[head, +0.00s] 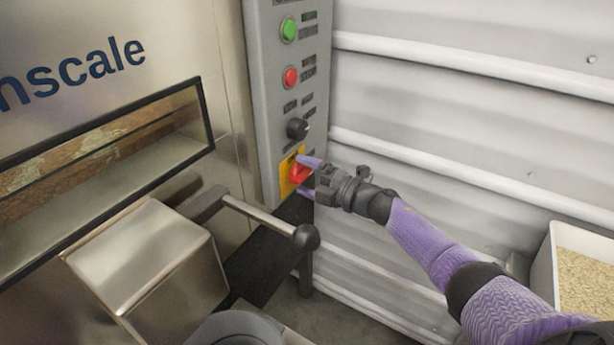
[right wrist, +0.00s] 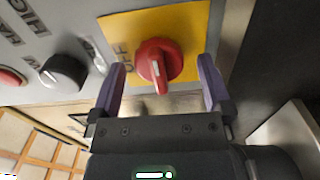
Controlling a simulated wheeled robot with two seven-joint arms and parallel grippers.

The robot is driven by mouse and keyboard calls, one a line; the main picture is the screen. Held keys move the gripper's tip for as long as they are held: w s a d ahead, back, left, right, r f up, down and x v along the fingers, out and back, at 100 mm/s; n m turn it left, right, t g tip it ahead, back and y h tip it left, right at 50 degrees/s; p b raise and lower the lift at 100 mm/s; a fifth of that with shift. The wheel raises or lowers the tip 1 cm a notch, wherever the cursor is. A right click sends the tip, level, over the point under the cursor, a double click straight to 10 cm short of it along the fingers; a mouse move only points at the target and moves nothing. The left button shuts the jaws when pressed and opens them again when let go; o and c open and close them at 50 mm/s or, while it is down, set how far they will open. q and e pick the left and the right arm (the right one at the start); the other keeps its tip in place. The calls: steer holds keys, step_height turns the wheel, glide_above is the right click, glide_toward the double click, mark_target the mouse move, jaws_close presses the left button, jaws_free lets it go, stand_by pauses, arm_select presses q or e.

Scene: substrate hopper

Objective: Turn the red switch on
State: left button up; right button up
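The red switch (head: 299,174) is a rotary knob on a yellow plate (head: 286,183), low on the grey control panel (head: 268,100). In the right wrist view the red switch (right wrist: 159,62) shows with its white-marked handle pointing toward my gripper, and the word OFF is partly readable on the yellow plate (right wrist: 190,22). My right gripper (head: 309,178) is at the switch in the head view. In the right wrist view its purple fingers (right wrist: 163,88) are spread, one on each side of the knob, with gaps visible. My left gripper is not in view.
Above the switch are a black knob (head: 297,128), a red button (head: 290,77) and a green button (head: 289,30). A metal lever with a dark ball end (head: 306,237) juts out below. A bin of grainy material (head: 586,270) stands at right by the corrugated wall.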

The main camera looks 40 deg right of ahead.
steer(key=shift+s+d+r+p, duration=0.1)
steer(key=shift+s+d+p, duration=0.05)
steer(key=shift+s+p, duration=0.2)
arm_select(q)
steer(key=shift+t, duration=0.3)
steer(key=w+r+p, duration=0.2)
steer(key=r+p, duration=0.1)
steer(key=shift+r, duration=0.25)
arm_select(e)
steer(key=v, duration=0.9)
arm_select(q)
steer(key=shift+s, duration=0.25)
